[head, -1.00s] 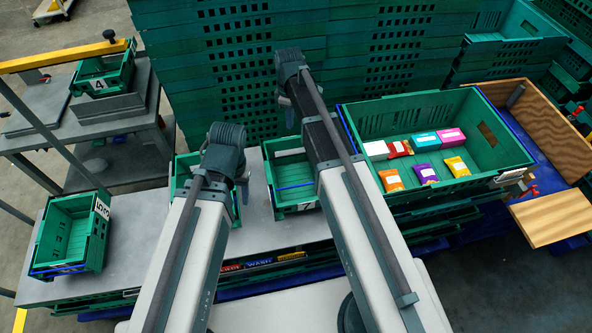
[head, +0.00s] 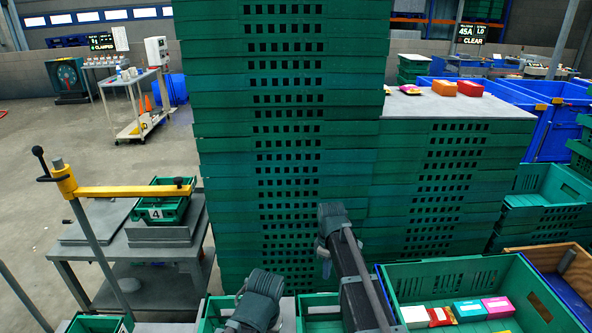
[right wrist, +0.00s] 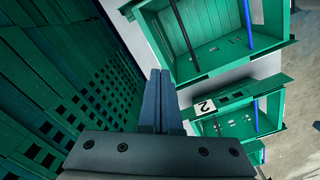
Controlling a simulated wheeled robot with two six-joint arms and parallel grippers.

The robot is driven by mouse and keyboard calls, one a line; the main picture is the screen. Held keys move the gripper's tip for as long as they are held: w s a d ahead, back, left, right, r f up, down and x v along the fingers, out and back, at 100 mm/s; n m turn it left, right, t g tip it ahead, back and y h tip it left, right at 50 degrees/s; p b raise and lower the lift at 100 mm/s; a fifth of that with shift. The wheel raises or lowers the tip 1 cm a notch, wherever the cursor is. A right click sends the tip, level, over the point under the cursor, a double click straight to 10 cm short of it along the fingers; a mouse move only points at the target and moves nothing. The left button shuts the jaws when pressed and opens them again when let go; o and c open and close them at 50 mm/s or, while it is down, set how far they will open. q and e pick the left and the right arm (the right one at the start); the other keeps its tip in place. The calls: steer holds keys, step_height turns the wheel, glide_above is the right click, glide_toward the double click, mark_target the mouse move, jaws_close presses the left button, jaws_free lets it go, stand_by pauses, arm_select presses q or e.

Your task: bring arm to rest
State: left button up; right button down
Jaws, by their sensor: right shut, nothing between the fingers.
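My right gripper (head: 325,264) hangs under the end of the right arm, in front of the tall stack of green crates. In the right wrist view its two dark fingers (right wrist: 160,100) lie together with nothing between them. It is apart from the green bins (right wrist: 232,124) seen below it. My left arm's end (head: 258,300) is at the bottom of the head view, left of the right arm; its fingers do not show clearly.
The green crate stack (head: 290,130) rises just behind both arms. A large green crate (head: 455,268) with several coloured packets stands at right. A scale table (head: 120,245) with a yellow-armed post (head: 130,191) is at left. Open floor lies beyond it.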

steer(key=s+a+m, duration=0.3)
steer(key=s+m, duration=0.1)
steer(key=s, duration=0.7)
steer(key=s+a+m+h, duration=0.1)
steer(key=s+a+m, duration=0.2)
steer(key=s, duration=0.9)
steer(key=shift+s+a+m, duration=0.2)
steer(key=shift+a+m, duration=0.2)
steer(key=shift+a, duration=0.25)
steer(key=shift+r, duration=0.1)
